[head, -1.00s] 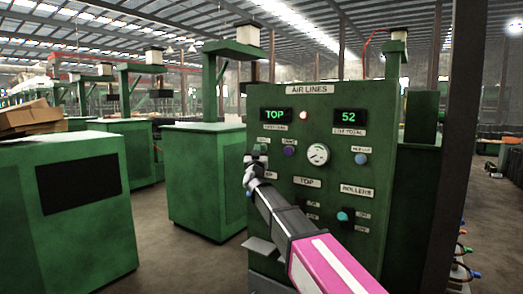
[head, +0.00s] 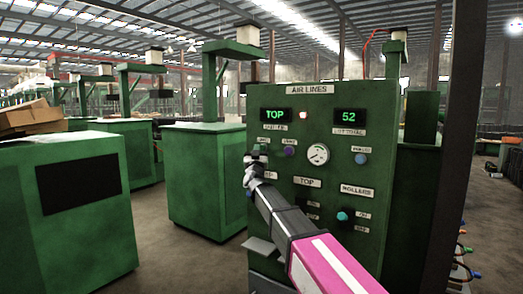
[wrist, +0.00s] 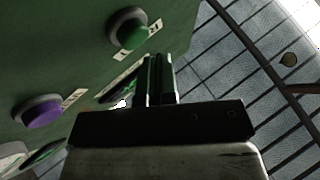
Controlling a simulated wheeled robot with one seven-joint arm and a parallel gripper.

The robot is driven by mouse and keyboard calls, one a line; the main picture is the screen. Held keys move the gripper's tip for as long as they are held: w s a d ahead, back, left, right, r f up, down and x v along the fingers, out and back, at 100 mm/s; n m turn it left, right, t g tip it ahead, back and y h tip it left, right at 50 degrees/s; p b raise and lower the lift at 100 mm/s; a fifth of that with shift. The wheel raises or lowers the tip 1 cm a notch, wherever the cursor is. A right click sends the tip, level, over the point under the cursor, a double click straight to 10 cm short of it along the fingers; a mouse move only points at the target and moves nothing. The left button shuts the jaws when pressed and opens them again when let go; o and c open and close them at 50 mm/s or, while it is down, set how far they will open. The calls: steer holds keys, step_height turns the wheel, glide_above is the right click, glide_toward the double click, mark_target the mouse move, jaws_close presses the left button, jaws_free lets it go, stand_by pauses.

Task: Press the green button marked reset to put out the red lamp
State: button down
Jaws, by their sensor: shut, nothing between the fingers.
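The green button (wrist: 127,30) shows in the wrist view, round and raised on the green panel, with a partly readable label beside it. My gripper (wrist: 158,62) is shut and empty, its fingertips beside that button and apart from it in the picture. In the head view my gripper (head: 256,157) is at the left side of the panel, over the area of the green button, which it largely hides. The lamp (head: 303,115) glows pale red between the two displays. Whether the fingertips touch the panel I cannot tell.
The panel (head: 340,95) also carries a purple button (head: 289,152), a gauge (head: 319,154), a blue button (head: 361,159) and a teal knob (head: 343,216). The purple button is also in the wrist view (wrist: 38,112). A dark post (head: 452,150) stands on the right.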

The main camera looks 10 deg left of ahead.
steer(key=shift+w, duration=0.1)
stand_by(0.3)
steer(key=shift+w+d, duration=0.15)
steer(key=shift+w, duration=0.15)
steer(key=shift+w+d, duration=0.15)
steer(key=shift+w, duration=0.2)
stand_by(0.7)
steer(key=shift+s, duration=0.1)
steer(key=shift+s+a, duration=0.3)
steer(key=shift+s, duration=0.35)
steer(key=s, duration=0.1)
steer(key=s+a, duration=0.1)
steer(key=s, duration=0.1)
steer(key=s+a, duration=0.1)
steer(key=shift+s, duration=0.3)
stand_by(0.4)
